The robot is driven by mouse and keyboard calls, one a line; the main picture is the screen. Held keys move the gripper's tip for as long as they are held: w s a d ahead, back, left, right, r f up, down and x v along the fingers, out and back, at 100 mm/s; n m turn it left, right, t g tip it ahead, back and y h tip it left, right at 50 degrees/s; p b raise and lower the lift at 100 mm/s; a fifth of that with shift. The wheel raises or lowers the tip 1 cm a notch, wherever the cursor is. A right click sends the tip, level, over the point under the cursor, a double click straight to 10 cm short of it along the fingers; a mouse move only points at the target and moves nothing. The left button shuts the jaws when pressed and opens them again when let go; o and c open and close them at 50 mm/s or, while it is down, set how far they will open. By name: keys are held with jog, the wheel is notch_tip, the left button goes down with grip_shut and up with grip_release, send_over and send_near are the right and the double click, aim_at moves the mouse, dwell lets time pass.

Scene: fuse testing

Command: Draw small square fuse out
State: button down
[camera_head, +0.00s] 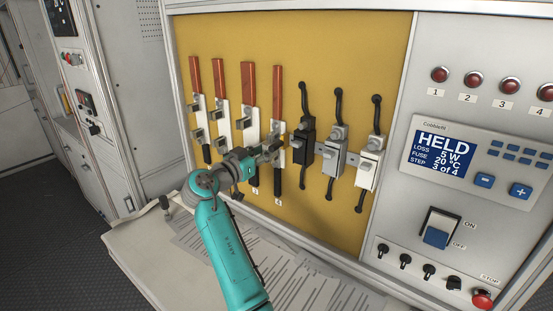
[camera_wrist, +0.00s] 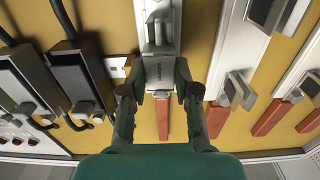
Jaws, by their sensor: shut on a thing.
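My gripper (camera_head: 270,150) is at the rightmost of the red-handled white strips on the yellow panel. In the wrist view my gripper (camera_wrist: 158,92) has a finger on each side of a small pale grey block, the small square fuse (camera_wrist: 159,72), and is shut on it. The fuse lies in front of the white strip (camera_wrist: 158,15), with the red handle (camera_wrist: 163,118) below it in that view. In the head view the fuse is mostly hidden by my gripper. I cannot tell whether the fuse still touches its holder.
Black and grey fuse holders with black cables (camera_head: 304,140) stand close to the right of my gripper. Other red-handled strips (camera_head: 222,115) are to the left. The display (camera_head: 446,155) reads HELD, step 3 of 4. A ledge with papers (camera_head: 300,265) lies below.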

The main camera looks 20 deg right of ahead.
jog(key=shift+a, duration=0.1)
jog(key=shift+v, duration=2.4)
